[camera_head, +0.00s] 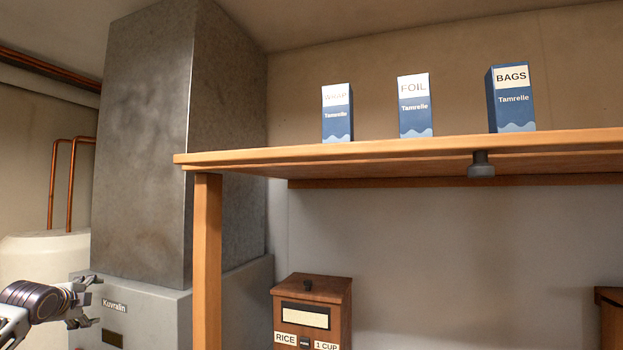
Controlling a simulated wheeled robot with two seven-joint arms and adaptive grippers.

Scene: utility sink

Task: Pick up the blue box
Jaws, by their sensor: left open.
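Three blue boxes with white tops stand upright on a wooden shelf (400,150). The left box (337,118) has a faint label that looks like "WRAP". The middle box (413,108) reads "FOIL". The right box (511,100) reads "BAGS" and shows its darker left side. My left gripper (97,301) is at the lower left, open and empty, well below the shelf and far to the left of the boxes. My right gripper is not in view.
A wooden post (207,260) holds up the shelf's left end. A tall grey metal duct (150,140) rises behind it from a grey cabinet. A brown rice dispenser (312,312) stands below the shelf. A dark knob (481,165) hangs under the shelf's front edge.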

